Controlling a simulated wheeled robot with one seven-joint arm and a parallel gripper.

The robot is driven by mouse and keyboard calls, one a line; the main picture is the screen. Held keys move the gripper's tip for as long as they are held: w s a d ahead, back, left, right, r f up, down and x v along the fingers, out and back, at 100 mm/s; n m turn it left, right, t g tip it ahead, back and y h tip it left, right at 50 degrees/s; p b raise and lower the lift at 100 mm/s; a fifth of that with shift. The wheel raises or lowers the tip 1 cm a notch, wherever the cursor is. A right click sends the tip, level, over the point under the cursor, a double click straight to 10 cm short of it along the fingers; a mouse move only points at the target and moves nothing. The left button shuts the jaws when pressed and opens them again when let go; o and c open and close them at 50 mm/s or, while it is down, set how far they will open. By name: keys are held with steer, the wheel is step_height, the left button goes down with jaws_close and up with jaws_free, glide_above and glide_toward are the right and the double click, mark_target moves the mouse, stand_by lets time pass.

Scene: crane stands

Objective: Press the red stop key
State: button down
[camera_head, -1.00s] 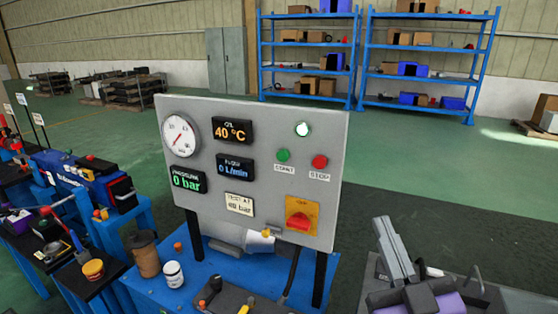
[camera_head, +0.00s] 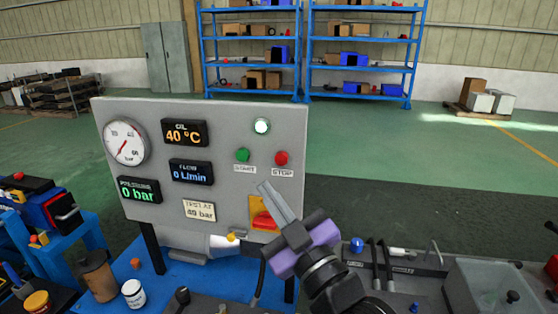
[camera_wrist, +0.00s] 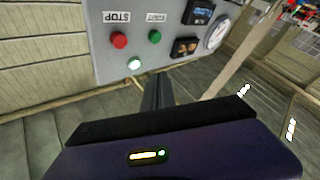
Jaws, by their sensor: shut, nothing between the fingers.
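The red stop key (camera_head: 281,158) is a round button on the right side of the grey control panel (camera_head: 240,110), above a label reading STOP. It also shows in the wrist view (camera_wrist: 119,40), where the panel appears upside down. The green start key (camera_head: 242,155) is to its left. My gripper (camera_head: 268,188) is shut and empty, its fingertips below the stop key in the head view and overlapping the panel's lower right. In the wrist view the fingers (camera_wrist: 158,85) point toward the panel, apart from the red key. I cannot tell the exact gap to the panel.
A lit white lamp (camera_head: 262,126) sits above the keys. A red rotary switch on a yellow plate (camera_head: 258,208) is right behind my fingers. A white jar (camera_head: 134,293) and a brown container (camera_head: 98,277) stand below. Blue shelves (camera_head: 365,40) are far behind.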

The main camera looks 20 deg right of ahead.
steer(key=shift+w+d+b, duration=0.6)
steer(key=shift+w+d, duration=0.25)
steer(key=shift+w, duration=0.3)
steer(key=shift+w+d+b, duration=0.65)
steer(key=shift+w+d, duration=0.25)
steer(key=shift+w, duration=0.3)
steer(key=shift+w+d+b, duration=0.6)
steer(key=shift+w+d, duration=0.25)
steer(key=shift+w, duration=0.3)
steer(key=shift+w+d, duration=0.1)
steer(key=shift+w+d+b, duration=0.2)
steer(key=shift+w+b, duration=0.05)
steer(key=shift+b, duration=0.1)
steer(key=shift+w+d+b, duration=0.3)
steer(key=shift+w+b, duration=0.05)
steer(key=shift+w, duration=0.05)
stand_by(0.6)
steer(key=shift+s+a, duration=0.55)
steer(key=shift+s, duration=0.2)
steer(key=shift+s+a+p, duration=0.55)
steer(key=shift+s+a, duration=0.2)
steer(key=shift+s, duration=0.3)
steer(key=shift+s+a+p, duration=0.5)
steer(key=shift+s+a, duration=0.25)
steer(key=shift+s, duration=0.25)
